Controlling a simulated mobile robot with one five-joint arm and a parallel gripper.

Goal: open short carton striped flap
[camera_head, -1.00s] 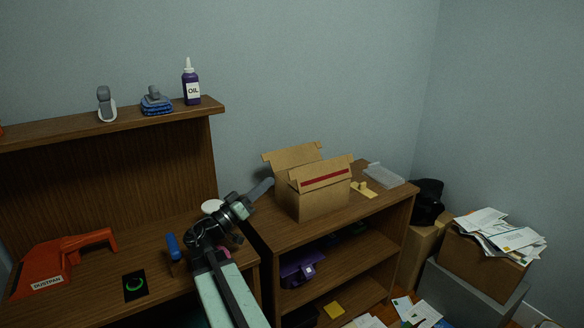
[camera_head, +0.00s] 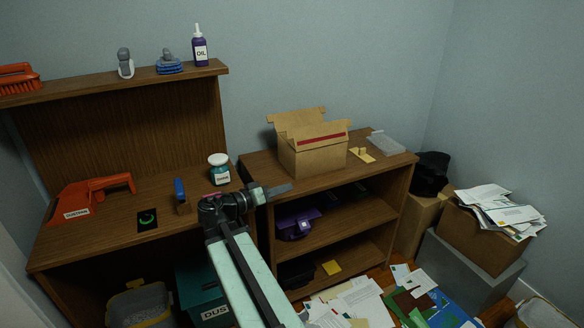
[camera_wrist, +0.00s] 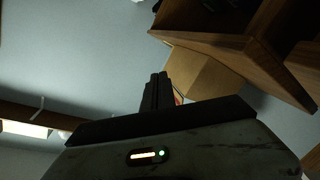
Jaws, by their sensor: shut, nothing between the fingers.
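The short brown carton (camera_head: 312,160) stands on top of the low wooden shelf. Its front flap with a red stripe (camera_head: 320,139) is raised at the top edge, and a plain flap (camera_head: 298,117) stands up behind it. My gripper (camera_head: 286,188) is shut and empty. In the head view it shows in front of the carton's lower left corner, apart from the striped flap. In the wrist view the closed fingers (camera_wrist: 156,92) point toward the carton (camera_wrist: 203,76). A small bit of red (camera_wrist: 178,97) shows beside them.
The wooden shelf (camera_head: 345,176) has open compartments below its top. A yellow piece (camera_head: 361,154) and a clear tray (camera_head: 386,143) lie right of the carton. A labelled jar (camera_head: 219,170) stands on the desk to the left. Papers cover the floor at front.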

